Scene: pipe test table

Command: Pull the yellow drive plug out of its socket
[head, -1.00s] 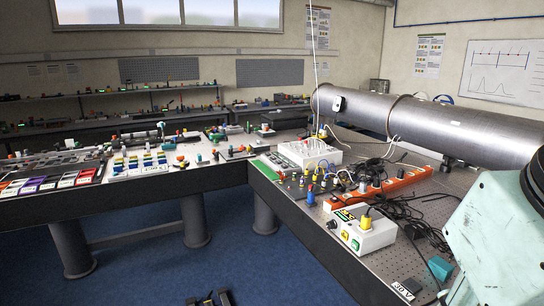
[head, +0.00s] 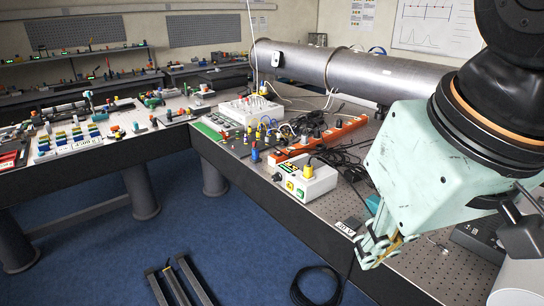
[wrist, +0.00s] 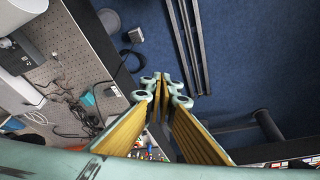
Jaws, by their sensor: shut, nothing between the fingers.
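The yellow drive plug (head: 308,171) appears to be the yellow plug standing upright in the top of a white box (head: 318,185) near the table's front edge in the head view. A dark cable runs from that plug. My gripper (head: 372,252) is at the lower right in the head view, to the right of the box and apart from it, over the table's front edge. Its fingers are shut and empty. In the wrist view my gripper (wrist: 166,92) points over the table edge and floor, and I cannot make out the plug there.
Black cables (head: 345,158) lie behind the box, near an orange power strip (head: 320,137). A teal block (head: 373,204) sits between the box and my arm. A large metal pipe (head: 345,72) runs along the back. The perforated tabletop (head: 440,268) is partly bare at right.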

